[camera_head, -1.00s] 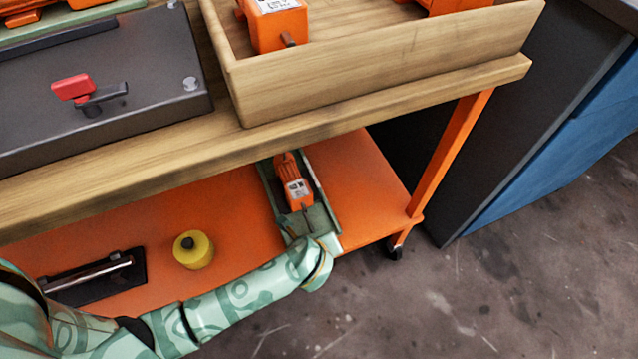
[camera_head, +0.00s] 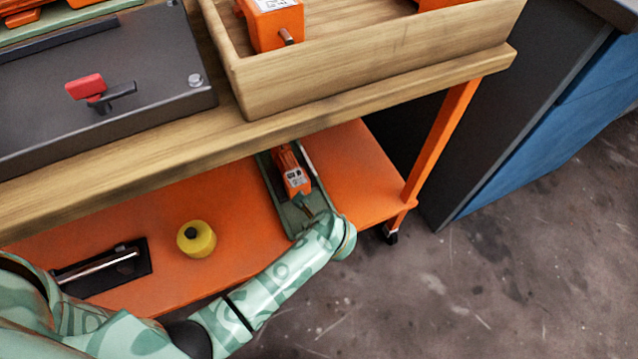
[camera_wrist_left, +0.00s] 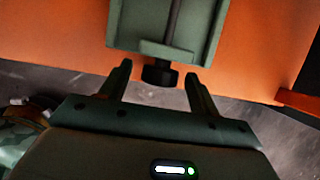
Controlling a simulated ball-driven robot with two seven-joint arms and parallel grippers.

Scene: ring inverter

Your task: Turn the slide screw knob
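The green slide (camera_head: 296,222) lies on the orange lower shelf and carries an orange motor unit (camera_head: 293,177). In the left wrist view, the slide's end (camera_wrist_left: 201,42) shows with its screw running along the middle and a dark round knob (camera_wrist_left: 160,73) at the near end. My left gripper (camera_wrist_left: 157,77) is open, with one finger on each side of the knob and a visible gap on both sides. In the head view my left wrist covers the knob and fingers. My right gripper is not in view.
A yellow cylinder (camera_head: 196,239) and a black plate with a metal bar (camera_head: 100,268) lie on the orange shelf (camera_head: 240,200). The wooden tabletop (camera_head: 130,150) overhangs it, bearing a wooden tray (camera_head: 350,75) and a dark box with a red handle (camera_head: 86,86). An orange leg (camera_head: 440,140) stands at right.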

